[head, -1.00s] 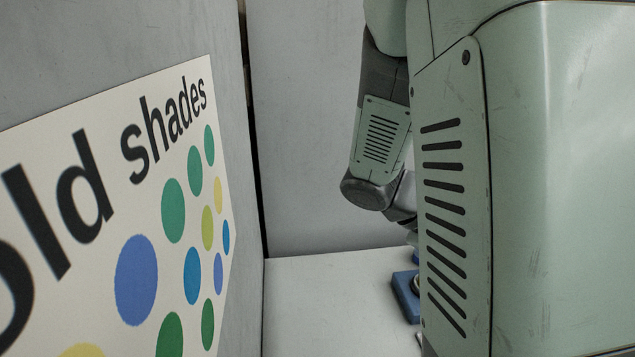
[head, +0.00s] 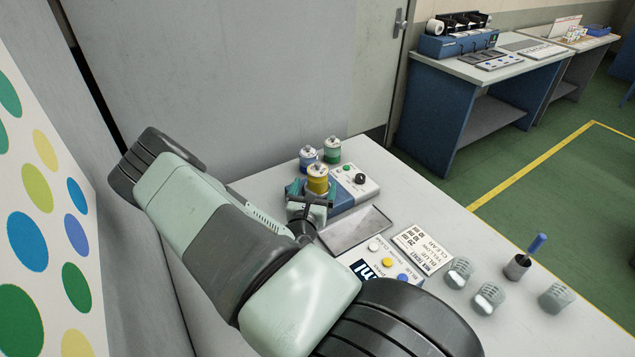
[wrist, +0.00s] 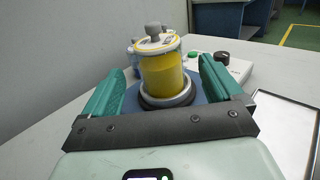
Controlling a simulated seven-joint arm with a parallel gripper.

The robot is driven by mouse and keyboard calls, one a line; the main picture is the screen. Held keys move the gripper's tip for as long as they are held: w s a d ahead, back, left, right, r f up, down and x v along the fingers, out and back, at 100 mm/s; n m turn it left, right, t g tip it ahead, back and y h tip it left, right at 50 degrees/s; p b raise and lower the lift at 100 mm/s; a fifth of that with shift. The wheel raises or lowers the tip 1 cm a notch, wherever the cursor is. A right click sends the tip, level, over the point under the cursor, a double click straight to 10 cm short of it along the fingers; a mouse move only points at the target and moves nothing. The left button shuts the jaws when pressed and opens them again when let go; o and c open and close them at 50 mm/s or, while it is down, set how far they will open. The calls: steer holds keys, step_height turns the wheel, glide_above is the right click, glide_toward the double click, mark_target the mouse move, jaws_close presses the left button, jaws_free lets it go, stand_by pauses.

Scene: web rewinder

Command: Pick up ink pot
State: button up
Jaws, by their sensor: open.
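Three ink pots with pale lids and knobs stand at the back of the bench: yellow (head: 317,181), blue (head: 308,157) and green (head: 333,150). In the wrist view the yellow pot (wrist: 160,78) stands upright in a dark ring on a blue base. My gripper (head: 312,191) is open, with its teal fingers on either side of the yellow pot. In the wrist view my gripper (wrist: 167,80) shows gaps between both fingers and the pot. The other pots are mostly hidden behind it there.
A control box with a black knob (head: 360,179) stands right of the yellow pot. A shallow metal tray (head: 356,230), a button panel (head: 374,246), a printed card (head: 423,249) and several clear cups (head: 557,297) lie nearer. A wall with a poster (head: 38,200) closes the left side.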

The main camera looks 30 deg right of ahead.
mark_target(316, 184)
steer(key=shift+x, duration=2.4)
steer(key=shift+c, duration=0.4)
